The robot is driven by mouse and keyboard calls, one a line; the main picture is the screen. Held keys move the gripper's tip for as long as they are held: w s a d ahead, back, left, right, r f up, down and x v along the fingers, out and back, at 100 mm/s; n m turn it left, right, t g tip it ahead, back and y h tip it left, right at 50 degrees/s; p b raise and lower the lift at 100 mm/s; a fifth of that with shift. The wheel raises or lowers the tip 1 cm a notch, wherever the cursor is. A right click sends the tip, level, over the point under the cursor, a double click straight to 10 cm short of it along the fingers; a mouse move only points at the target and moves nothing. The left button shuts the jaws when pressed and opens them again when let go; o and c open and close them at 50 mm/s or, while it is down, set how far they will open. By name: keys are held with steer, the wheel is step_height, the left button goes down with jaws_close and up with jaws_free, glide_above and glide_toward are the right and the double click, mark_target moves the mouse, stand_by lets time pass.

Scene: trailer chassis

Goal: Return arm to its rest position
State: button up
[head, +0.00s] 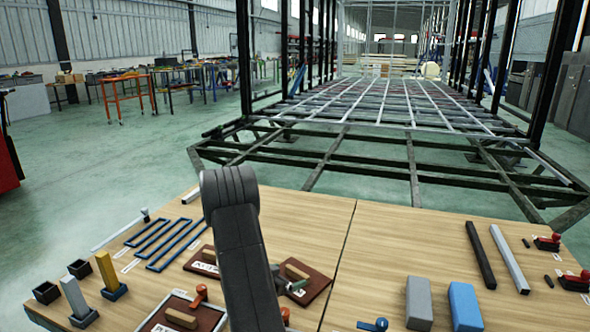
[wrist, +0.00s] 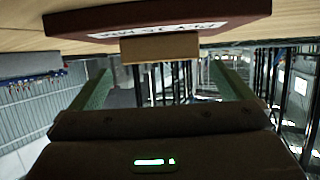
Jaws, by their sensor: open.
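My arm (head: 240,250) rises in the middle of the head view, over the near workbench. My gripper (wrist: 162,76) shows in the wrist view with its two green fingers spread apart and nothing clamped between them. In that view, which looks upside down, a tan block (wrist: 160,48) on a dark red-brown board (wrist: 160,18) with a white label lies in line with the gap between the fingers. I cannot tell how far it is from the fingertips. In the head view my gripper is mostly hidden behind the arm.
The wooden workbench (head: 322,217) holds blue bent tubing (head: 165,240), brown boards with tan blocks (head: 312,284), a grey block (head: 419,304), a blue block (head: 465,306) and two bars (head: 480,255). A dark chassis frame (head: 400,160) stands behind it. Green floor (head: 70,160) is open at left.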

mark_target(296, 271)
steer(key=b+x, duration=0.1)
steer(key=x, duration=0.4)
steer(key=shift+w+d, duration=0.1)
steer(key=shift+r, duration=0.1)
